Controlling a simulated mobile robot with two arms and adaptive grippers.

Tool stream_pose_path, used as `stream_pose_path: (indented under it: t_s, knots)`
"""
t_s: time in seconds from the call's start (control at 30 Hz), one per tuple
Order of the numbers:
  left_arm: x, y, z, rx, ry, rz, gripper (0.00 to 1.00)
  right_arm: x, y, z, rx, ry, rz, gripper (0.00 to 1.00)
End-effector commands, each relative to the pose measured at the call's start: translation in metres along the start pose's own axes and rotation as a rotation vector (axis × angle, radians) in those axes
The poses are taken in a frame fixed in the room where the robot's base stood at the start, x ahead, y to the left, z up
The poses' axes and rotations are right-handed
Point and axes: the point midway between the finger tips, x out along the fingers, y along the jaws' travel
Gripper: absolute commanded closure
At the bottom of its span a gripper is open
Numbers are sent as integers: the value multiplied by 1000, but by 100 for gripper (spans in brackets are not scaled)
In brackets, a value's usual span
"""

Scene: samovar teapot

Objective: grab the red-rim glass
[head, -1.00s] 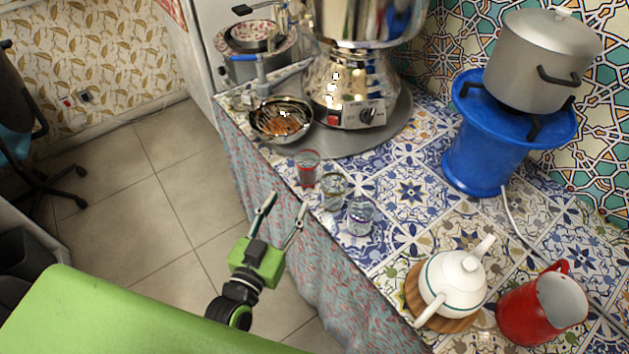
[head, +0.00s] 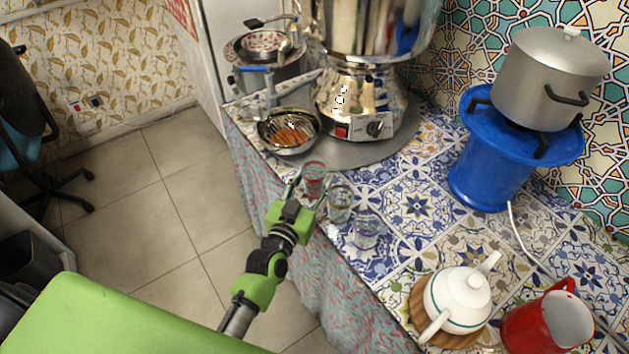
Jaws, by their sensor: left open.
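The red-rim glass (head: 314,177) stands upright on the tiled counter (head: 410,205) near its front edge. It is the farthest of three small glasses in a row. A yellowish glass (head: 340,203) and a clear purplish glass (head: 367,232) stand nearer. My left gripper (head: 307,185) is open at the red-rim glass, with its fingers pointing toward it. One finger shows at the glass's left side and the other overlaps its lower right in the picture. I cannot tell whether the fingers touch it. My right gripper is out of view.
A pan (head: 288,128) and the samovar (head: 362,100) stand behind the glasses. A white teapot (head: 459,298) on a wooden board and a red jug (head: 548,320) are at the near right. A blue stand (head: 487,175) holds a pot (head: 548,78).

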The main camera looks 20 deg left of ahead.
Motion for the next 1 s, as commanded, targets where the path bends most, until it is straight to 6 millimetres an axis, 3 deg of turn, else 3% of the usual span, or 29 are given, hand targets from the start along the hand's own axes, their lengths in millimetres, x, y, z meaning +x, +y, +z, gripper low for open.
stream_pose_path:
  t_s: [0.27, 0.4, 0.77, 1.0]
  knots:
    - [4, 0, 0, -1, 0, 0, 57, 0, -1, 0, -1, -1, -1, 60]
    - [4, 0, 0, -1, -1, 0, 86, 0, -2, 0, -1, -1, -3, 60]
    - [4, 0, -3, -2, 1, 0, 86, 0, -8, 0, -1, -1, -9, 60]
    - [3, 0, -26, -4, 4, -1, 86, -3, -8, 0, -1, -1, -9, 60]
